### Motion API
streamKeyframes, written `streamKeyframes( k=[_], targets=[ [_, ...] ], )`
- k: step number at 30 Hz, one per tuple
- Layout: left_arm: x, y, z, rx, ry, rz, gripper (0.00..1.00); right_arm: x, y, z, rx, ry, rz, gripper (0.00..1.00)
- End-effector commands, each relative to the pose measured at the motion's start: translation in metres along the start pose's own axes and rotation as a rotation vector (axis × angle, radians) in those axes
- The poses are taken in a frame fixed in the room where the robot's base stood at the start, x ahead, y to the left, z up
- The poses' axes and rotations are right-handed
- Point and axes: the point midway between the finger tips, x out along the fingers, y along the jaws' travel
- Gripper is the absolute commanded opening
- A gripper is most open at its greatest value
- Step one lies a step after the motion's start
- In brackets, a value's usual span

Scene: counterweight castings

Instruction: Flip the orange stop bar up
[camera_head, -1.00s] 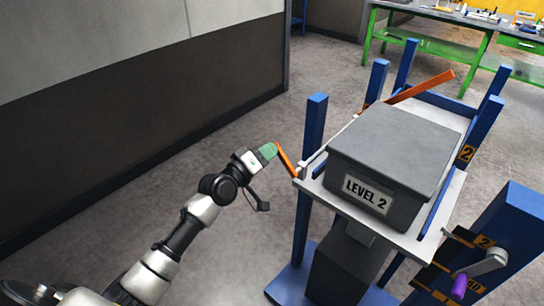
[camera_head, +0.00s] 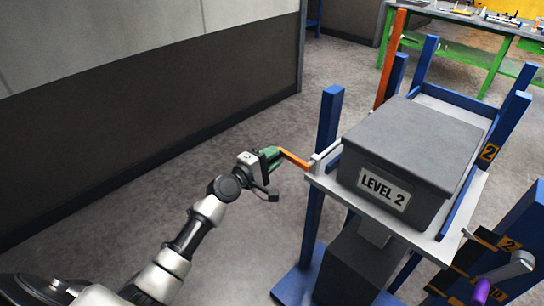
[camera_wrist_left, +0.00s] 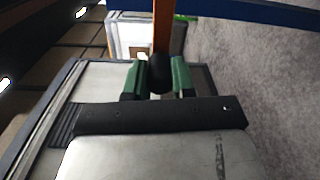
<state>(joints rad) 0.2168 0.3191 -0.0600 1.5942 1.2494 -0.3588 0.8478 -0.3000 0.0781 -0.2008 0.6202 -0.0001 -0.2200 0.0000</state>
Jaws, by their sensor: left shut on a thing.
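The long orange stop bar (camera_head: 391,60) stands nearly upright at the back left of the lift platform in the head view. A shorter orange lever (camera_head: 293,158) sticks out from the platform's front left corner. My left gripper (camera_head: 271,157), with green fingers, is at the lever's outer end. In the left wrist view the green fingers (camera_wrist_left: 158,78) are closed around a black grip (camera_wrist_left: 160,74) at the end of an orange bar (camera_wrist_left: 162,28). My right gripper is not in view.
A grey box (camera_head: 407,155) marked "LEVEL 2" sits on the platform (camera_head: 397,234), between blue posts (camera_head: 328,125). A crank with a purple knob (camera_head: 482,291) is at the lower right. A wall (camera_head: 150,120) stands left. A green bench (camera_head: 497,58) is behind. The floor between is clear.

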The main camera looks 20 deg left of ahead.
Motion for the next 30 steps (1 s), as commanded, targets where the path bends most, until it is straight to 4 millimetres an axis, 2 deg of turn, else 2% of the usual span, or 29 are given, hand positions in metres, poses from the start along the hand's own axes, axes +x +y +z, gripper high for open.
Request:
streamKeyframes(
  k=[18, 19, 24, 30],
  targets=[
    [0.0000, -0.0044, -0.0007, -0.047, 0.001, -0.001, 0.00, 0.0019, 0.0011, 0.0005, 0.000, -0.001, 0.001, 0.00],
    [0.0000, -0.0044, -0.0007, -0.047, 0.001, -0.001, 0.26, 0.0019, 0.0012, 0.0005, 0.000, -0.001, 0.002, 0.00],
    [0.0001, -0.0044, -0.0005, -0.046, 0.000, -0.001, 0.51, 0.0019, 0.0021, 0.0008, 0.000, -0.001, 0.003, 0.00],
    [0.0001, -0.0042, -0.0004, -0.045, 0.000, -0.001, 0.51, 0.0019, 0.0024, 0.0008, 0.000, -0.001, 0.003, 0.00]
  ],
)
